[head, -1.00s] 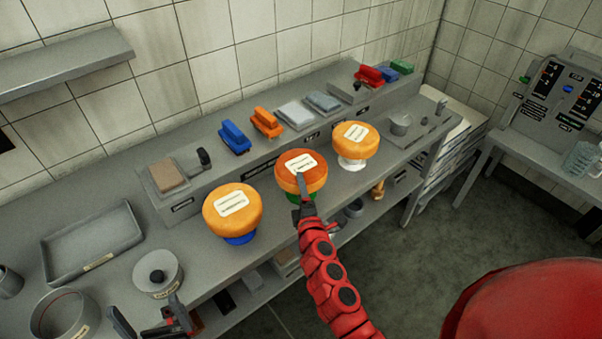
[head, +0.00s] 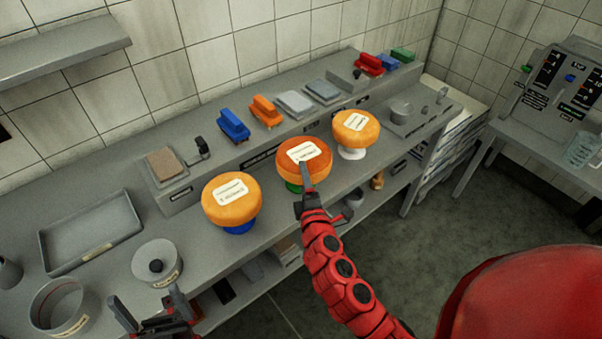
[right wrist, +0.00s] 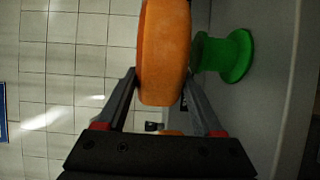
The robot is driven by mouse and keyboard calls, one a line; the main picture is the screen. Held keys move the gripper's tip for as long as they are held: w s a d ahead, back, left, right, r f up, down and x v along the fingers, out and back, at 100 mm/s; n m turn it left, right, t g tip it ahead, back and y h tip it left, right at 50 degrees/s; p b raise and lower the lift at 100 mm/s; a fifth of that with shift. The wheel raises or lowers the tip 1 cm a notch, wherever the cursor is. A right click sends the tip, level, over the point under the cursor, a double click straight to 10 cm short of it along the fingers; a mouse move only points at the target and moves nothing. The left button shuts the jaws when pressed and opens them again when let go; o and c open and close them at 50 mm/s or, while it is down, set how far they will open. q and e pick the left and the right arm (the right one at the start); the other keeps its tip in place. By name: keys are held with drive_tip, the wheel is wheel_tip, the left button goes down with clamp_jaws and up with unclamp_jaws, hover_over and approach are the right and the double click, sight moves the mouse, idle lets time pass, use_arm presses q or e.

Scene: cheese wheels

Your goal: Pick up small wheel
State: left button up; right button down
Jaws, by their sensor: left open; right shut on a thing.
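Three cheese wheels with white labels sit along the counter. The left orange wheel (head: 220,207) is on a blue stand (head: 240,227). The darker orange middle wheel (head: 290,158) is at a green stand (head: 293,187). The right wheel (head: 345,134) is on a white stand (head: 352,153). My right gripper (head: 306,178) is shut on the middle wheel. In the right wrist view its fingers flank the middle wheel (right wrist: 163,45), with the green stand (right wrist: 224,55) close beside it; whether they touch is unclear. My left gripper (head: 150,308) is open and empty at the bottom left.
A grey tray (head: 60,262), a lidded round tin (head: 170,254) and an open round tin (head: 42,318) stand on the left counter. Blue (head: 232,125) and orange (head: 266,112) objects sit on the raised ledge behind the wheels. A lower shelf runs beneath.

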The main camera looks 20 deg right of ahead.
drive_tip(key=s+a+r+p, duration=0.1)
drive_tip(key=s+r, duration=0.1)
drive_tip(key=s, duration=0.4)
drive_tip(key=s+r+p, duration=0.2)
drive_tip(key=s, duration=0.4)
drive_tip(key=shift+a+r, duration=0.3)
drive_tip(key=shift+a, duration=0.05)
